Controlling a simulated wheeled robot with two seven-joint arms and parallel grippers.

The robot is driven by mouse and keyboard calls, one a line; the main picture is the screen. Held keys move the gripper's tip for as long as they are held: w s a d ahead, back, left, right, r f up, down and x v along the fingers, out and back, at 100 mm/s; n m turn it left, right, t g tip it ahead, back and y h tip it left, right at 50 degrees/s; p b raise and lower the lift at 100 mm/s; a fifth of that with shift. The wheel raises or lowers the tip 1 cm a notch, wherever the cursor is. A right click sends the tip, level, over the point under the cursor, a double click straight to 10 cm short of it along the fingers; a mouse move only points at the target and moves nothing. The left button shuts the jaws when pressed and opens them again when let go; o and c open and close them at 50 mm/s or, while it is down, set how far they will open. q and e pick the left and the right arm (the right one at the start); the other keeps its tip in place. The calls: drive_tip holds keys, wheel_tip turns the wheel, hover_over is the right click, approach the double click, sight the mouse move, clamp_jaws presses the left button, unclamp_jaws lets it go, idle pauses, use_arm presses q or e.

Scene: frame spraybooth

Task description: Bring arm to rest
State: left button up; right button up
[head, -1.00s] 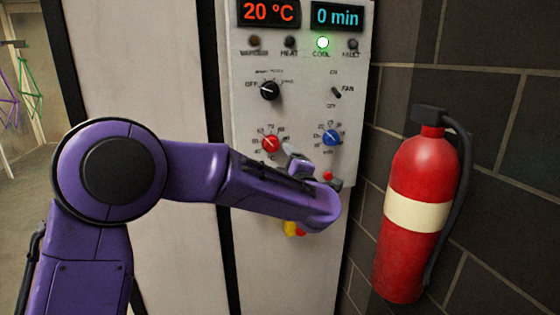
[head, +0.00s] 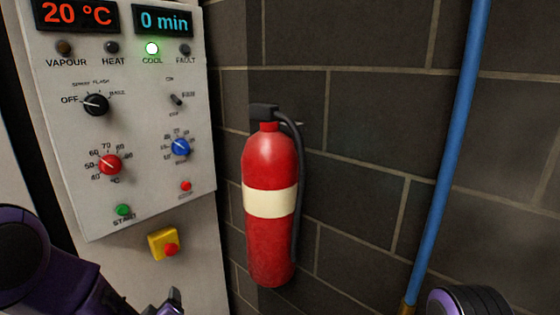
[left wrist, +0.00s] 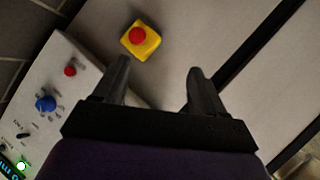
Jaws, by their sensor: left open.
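My left arm, purple, comes in low at the left of the head view. Its gripper (head: 172,304) shows only in part at the bottom edge, below the control panel (head: 140,205). In the left wrist view the left gripper (left wrist: 158,82) has its two dark fingers spread, with nothing between them. A yellow box with a red button (left wrist: 140,40) lies beyond the fingers there, apart from them. My right gripper does not show; a dark rounded part sits at the bottom right of the head view.
The panel has a red knob (head: 109,164), a blue knob (head: 181,147), a green start button (head: 123,210) and a lit green COOL lamp (head: 152,48). A red fire extinguisher (head: 268,165) hangs on the dark block wall (head: 350,120). A blue pipe (head: 446,150) runs down at the right.

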use_arm(q)
drive_tip(key=s+f+m+g, duration=0.1)
drive_tip(key=s+f+g, duration=0.2)
drive_tip(key=s+f, duration=0.4)
drive_tip(key=s+f+m+g+h, duration=0.1)
drive_tip(key=s+f+m+g, duration=0.1)
drive_tip(key=s+f, duration=0.6)
drive_tip(key=s+a+f+m+g+h, duration=0.1)
drive_tip(key=s+f+g, duration=0.3)
drive_tip(key=s, duration=1.4)
wheel_tip(320, 180, down, 4)
drive_tip(key=shift+f+m, duration=0.1)
drive_tip(key=shift+m, duration=0.4)
